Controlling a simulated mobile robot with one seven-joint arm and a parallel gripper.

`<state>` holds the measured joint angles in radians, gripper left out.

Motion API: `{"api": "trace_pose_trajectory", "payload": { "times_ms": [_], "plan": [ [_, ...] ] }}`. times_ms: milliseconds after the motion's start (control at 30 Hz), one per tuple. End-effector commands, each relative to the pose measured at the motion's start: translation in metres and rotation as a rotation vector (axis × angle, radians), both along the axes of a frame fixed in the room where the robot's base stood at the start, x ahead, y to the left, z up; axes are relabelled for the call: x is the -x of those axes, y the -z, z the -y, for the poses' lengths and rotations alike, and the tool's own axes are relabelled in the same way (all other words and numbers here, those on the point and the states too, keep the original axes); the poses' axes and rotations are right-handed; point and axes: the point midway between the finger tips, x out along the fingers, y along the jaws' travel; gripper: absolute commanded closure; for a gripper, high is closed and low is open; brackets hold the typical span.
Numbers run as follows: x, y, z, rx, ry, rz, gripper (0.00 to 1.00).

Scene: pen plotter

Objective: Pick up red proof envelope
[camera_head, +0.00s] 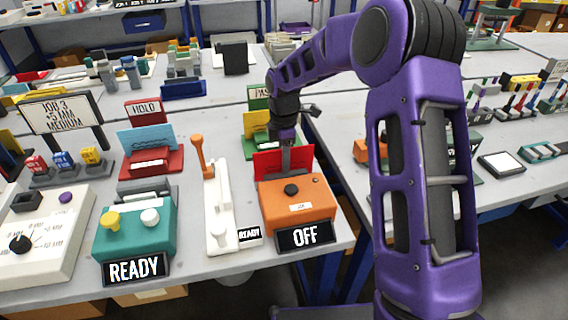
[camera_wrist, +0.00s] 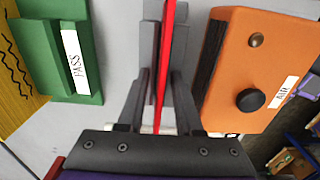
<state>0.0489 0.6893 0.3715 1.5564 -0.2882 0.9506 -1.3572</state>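The red proof envelope (camera_head: 267,163) stands upright behind the orange AIR box in the head view, partly hidden by that box and by my gripper. In the wrist view the envelope (camera_wrist: 164,70) shows edge-on as a thin red strip, slightly tilted, running between my two grey fingers. My gripper (camera_head: 286,160) points down over the table at the envelope. In the wrist view my gripper (camera_wrist: 165,45) has its fingers close together, one against each side of the envelope. Whether the envelope's bottom still touches what is under it is hidden.
The orange AIR box (camera_head: 315,205) with an OFF sign (camera_head: 305,236) stands close in front. A green PASS holder (camera_wrist: 60,40) is on the other side. A white lever device (camera_head: 220,215) and a teal READY box (camera_head: 135,228) stand to the left. The table edge is near.

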Motion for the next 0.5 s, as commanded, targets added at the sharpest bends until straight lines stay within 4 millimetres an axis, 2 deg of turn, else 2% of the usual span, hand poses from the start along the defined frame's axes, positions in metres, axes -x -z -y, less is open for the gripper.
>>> {"api": "trace_pose_trajectory", "payload": {
  "times_ms": [33, 167, 500],
  "plan": [
    [-0.0001, -0.0002, 0.0000, 0.000, 0.000, 0.000, 0.77],
    [-0.0001, -0.0003, 0.0000, 0.000, 0.000, 0.000, 1.00],
    [-0.0002, -0.0005, 0.0000, 0.000, 0.000, 0.001, 1.00]
  ]
}}
